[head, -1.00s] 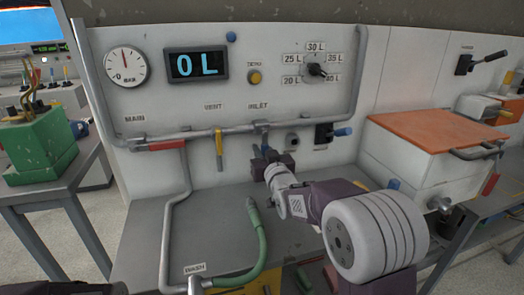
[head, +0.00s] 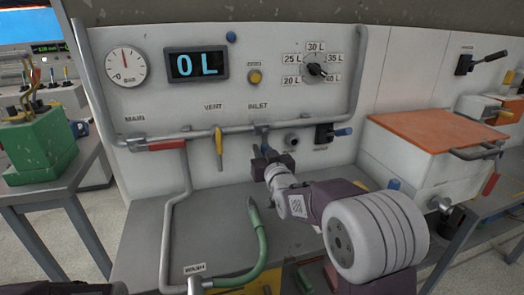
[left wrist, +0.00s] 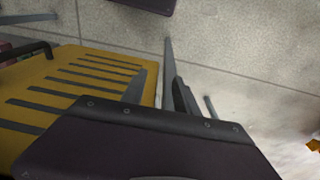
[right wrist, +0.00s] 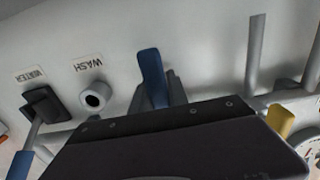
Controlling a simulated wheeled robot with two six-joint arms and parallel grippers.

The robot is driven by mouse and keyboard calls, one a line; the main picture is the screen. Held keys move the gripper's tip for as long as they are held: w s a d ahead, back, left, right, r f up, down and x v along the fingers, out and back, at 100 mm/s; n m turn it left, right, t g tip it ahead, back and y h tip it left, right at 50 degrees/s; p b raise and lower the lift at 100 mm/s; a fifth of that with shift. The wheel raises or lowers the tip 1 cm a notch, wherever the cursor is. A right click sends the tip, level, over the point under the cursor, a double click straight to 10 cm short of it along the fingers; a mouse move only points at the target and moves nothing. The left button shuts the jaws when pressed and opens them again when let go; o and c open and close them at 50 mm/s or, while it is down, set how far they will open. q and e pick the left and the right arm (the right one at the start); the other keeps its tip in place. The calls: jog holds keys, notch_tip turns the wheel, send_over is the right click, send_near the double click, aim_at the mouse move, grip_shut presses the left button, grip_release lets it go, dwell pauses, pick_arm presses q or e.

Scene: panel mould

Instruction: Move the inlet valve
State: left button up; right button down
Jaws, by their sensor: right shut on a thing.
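The inlet valve's blue handle (right wrist: 152,72) hangs below the pipe under the INLET label (head: 258,106). In the right wrist view it stands between the two fingers of my right gripper (right wrist: 158,92), which is shut on it. In the head view my right gripper (head: 262,158) is at the panel below the INLET label and hides most of the handle. My left gripper (left wrist: 158,88) shows in the left wrist view, low beside a yellow slatted surface. Its fingers are apart with nothing between them.
The yellow vent handle (head: 219,148) hangs just left of my right gripper, and the red main handle (head: 167,145) is further left. The wash nozzle (head: 292,140) and the water lever (head: 342,132) are to the right. A green hose (head: 262,245) stands below on the bench.

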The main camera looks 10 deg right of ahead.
dwell(0.7)
jog(key=d+n+b, duration=0.1)
jog(key=n, duration=0.1)
jog(key=d+n, duration=0.1)
jog(key=n, duration=0.1)
jog(key=d+n+b, duration=0.1)
jog(key=n, duration=0.1)
jog(key=shift+d+r+b, duration=0.3)
jog(key=shift+d+r, duration=0.05)
jog(key=shift+r, duration=0.05)
jog(key=n, duration=0.1)
jog(key=d+r+n, duration=0.1)
jog(key=shift+d+n+b, duration=0.15)
jog(key=shift+n+b, duration=0.2)
jog(key=shift+n, duration=0.05)
jog(key=n, duration=0.1)
jog(key=d+r+n, duration=0.1)
jog(key=n, duration=0.1)
jog(key=r+n, duration=0.1)
jog(key=shift+w+d+r+n+b, duration=0.1)
jog(key=shift+d+r+n+b, duration=0.2)
jog(key=shift+b, duration=0.1)
jog(key=shift+d+r+n, duration=0.2)
jog(key=shift+r+n, duration=0.45)
jog(key=shift+n, duration=0.45)
jog(key=shift+r+n, duration=0.75)
jog(key=shift+n, duration=0.45)
jog(key=c, duration=1.3)
grip_release()
